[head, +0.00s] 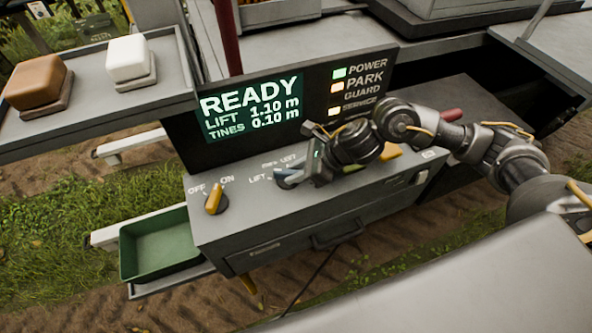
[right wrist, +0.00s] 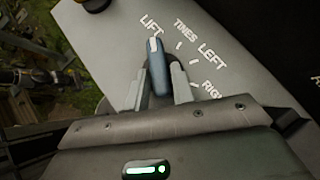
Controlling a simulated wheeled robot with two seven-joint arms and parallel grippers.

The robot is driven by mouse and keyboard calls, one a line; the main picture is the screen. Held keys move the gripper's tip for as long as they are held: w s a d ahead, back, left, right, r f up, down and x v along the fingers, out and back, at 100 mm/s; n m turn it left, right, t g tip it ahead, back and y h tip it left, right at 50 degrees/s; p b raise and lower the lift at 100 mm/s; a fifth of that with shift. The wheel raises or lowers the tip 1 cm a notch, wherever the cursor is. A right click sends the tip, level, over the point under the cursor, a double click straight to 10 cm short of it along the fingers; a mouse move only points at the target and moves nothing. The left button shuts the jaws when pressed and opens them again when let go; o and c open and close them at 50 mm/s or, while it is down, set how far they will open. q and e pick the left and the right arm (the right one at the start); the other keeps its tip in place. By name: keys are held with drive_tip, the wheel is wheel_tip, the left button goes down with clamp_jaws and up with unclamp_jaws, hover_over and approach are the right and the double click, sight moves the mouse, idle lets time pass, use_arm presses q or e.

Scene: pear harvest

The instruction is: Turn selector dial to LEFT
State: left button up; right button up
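The selector dial (right wrist: 157,72) is a blue knob with a white pointer mark. In the right wrist view its marked end points to the LIFT label (right wrist: 150,26). The TINES label (right wrist: 186,29), LEFT label (right wrist: 212,53) and partly hidden RIGHT label (right wrist: 207,90) lie to its right. The dial also shows in the head view (head: 287,178). My right gripper (right wrist: 160,82) is at the dial, with one finger on each side of the knob. Whether both fingers press on it cannot be told. My left gripper is not in view.
A yellow ON/OFF knob (head: 214,198) sits left of the dial. The screen (head: 252,106) above reads READY, LIFT 1.10 m, TINES 0.10 m. A yellow part (head: 391,151) shows right of my gripper. A green bin (head: 158,246) stands at lower left.

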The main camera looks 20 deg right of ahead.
clamp_jaws()
